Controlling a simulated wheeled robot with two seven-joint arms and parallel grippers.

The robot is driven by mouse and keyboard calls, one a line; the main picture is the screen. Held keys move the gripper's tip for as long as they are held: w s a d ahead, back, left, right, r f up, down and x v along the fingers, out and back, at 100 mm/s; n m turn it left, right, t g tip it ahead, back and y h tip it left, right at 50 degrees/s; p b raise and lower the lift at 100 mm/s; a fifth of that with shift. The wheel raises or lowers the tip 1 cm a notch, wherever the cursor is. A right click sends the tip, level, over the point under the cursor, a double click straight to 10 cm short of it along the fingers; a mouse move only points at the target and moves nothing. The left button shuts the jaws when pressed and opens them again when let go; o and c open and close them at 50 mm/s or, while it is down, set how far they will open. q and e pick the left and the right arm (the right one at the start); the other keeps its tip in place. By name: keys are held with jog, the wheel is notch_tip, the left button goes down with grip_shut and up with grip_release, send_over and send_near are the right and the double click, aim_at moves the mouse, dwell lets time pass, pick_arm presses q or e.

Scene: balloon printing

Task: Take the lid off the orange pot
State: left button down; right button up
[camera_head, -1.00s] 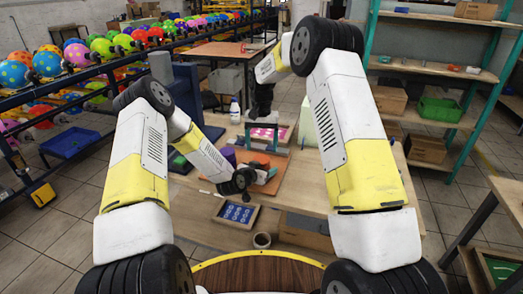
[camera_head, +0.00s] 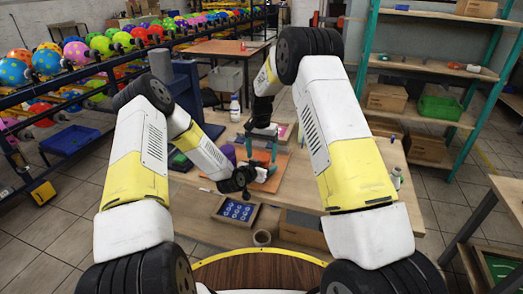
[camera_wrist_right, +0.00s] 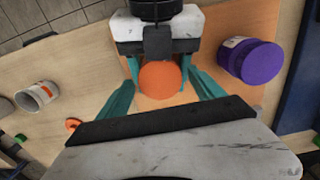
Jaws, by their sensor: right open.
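The orange pot's round lid (camera_wrist_right: 160,78) shows from above in the right wrist view, and it hides the pot's body. My right gripper (camera_head: 262,148) is over the pot with its teal fingers pointing down. In the wrist view the right gripper (camera_wrist_right: 162,97) is open, with one finger on each side of the lid and a gap to it. My left gripper (camera_wrist_right: 159,68) comes from the opposite side, its teal fingertips close against both sides of the pot. The left gripper also shows in the head view (camera_head: 264,172), partly blocked.
A purple pot (camera_wrist_right: 250,60) stands beside the orange one on an orange mat (camera_wrist_right: 262,18). A grey cup (camera_wrist_right: 37,97) and a small orange ring (camera_wrist_right: 72,125) are on the other side. The right tabletop is mostly clear.

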jog(key=c, duration=1.4)
jog(key=n, duration=0.3)
jog(key=shift+c, duration=0.4)
jog(key=o, duration=1.6)
jog(key=shift+c, duration=0.2)
jog(key=shift+r, duration=0.15)
notch_tip(320, 180, up, 4)
jog(key=shift+r, duration=0.15)
pick_arm(q)
jog(key=shift+c, duration=1.3)
grip_release()
